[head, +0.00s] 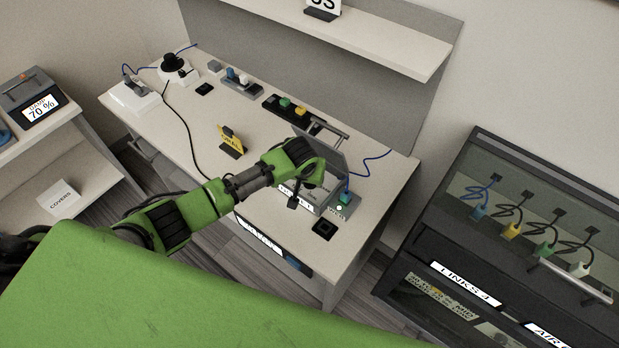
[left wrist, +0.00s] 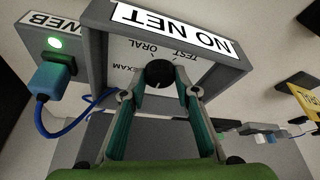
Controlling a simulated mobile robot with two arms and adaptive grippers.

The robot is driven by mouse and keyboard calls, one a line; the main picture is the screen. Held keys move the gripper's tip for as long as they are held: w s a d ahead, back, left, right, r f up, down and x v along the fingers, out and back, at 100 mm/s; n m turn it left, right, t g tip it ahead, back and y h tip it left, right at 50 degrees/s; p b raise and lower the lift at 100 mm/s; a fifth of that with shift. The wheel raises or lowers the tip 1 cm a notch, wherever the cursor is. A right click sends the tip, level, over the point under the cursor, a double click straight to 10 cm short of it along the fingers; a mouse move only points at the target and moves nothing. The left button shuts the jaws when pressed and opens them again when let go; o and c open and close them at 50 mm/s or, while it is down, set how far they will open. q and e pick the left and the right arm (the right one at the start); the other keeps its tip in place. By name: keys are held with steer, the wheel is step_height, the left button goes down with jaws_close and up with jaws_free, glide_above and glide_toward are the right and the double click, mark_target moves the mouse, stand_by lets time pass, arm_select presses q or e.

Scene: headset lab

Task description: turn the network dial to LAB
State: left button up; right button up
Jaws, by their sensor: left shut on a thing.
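The network dial (left wrist: 159,73) is a round black knob on the face of a grey box (left wrist: 98,45), seen in the left wrist view. The box's white display (left wrist: 175,27) reads NO NET and appears upside down there. The labels TEST, ORAL and EXAM show around the dial; a LAB label and the dial's pointer are not visible. My left gripper (left wrist: 160,93) is shut on the dial, with one finger at each side. In the head view my left arm reaches over the desk to this box (head: 307,197) and hides much of it. My right gripper is not in view.
A small WEB unit (left wrist: 60,42) with a green light and a teal plug (left wrist: 48,82) stands beside the box. A yellow sign (head: 231,140) and a black square piece (head: 324,230) are on the desk (head: 190,115). A dark cabinet (head: 440,240) stands at the right.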

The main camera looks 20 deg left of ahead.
arm_select(q)
steer(key=o, duration=1.1)
steer(key=shift+c, duration=0.2)
steer(key=shift+r, duration=0.1)
steer(key=v, duration=1.1)
steer(key=shift+s+r, duration=0.25)
steer(key=shift+r, duration=0.1)
steer(key=shift+a, duration=0.1)
